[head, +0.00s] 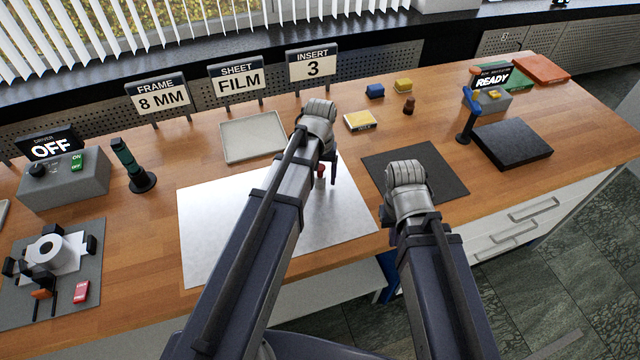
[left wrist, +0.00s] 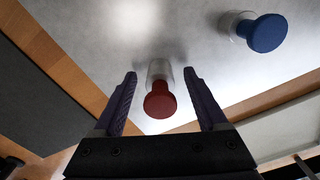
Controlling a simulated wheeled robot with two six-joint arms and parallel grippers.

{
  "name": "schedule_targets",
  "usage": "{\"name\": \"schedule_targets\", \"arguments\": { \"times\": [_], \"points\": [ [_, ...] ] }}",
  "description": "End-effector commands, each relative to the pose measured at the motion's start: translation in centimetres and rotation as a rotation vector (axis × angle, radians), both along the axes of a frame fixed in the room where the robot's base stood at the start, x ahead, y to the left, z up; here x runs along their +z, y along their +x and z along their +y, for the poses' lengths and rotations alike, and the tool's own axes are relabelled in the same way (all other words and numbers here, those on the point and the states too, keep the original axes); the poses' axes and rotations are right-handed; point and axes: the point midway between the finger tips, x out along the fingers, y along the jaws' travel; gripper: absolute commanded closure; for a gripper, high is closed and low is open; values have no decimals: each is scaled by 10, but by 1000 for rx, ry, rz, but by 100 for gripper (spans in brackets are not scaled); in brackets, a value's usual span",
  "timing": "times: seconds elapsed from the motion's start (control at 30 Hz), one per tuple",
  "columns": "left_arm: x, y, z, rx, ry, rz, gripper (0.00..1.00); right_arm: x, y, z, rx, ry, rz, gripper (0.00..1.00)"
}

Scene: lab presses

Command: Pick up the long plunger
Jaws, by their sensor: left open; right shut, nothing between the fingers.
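In the left wrist view a red-capped plunger (left wrist: 160,102) with a pale, clear-looking body stands on the white sheet (head: 215,225). Its red top (head: 320,170) also shows in the head view, beside my left gripper (head: 328,176). My left gripper (left wrist: 159,75) is open, with one finger on each side of the red-capped piece and gaps between. A blue-capped plunger (left wrist: 264,33) stands apart to the upper right in the wrist view; my left arm hides it in the head view. I cannot tell which plunger is longer. My right gripper (head: 402,195) is by the dark mat's near edge, fingers hidden.
An empty pale tray (head: 252,138) lies behind the sheet. A dark mat (head: 445,178) is to the right. A green-handled tool (head: 125,158) and a grey control box (head: 66,180) are left.

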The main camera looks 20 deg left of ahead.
Motion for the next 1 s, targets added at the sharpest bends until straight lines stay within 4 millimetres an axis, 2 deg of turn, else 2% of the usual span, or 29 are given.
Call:
{"name": "schedule_targets", "arguments": {
  "times": [0.27,0.9,1.0],
  "points": [
    [-2,0,0,0,0,0,27,-2,0,0,0,0,0,100],
    [-2,0,0,0,0,0,99,-2,0,0,0,0,0,100],
    [-2,0,0,0,0,0,100,-2,0,0,0,0,0,100]
  ]
}}
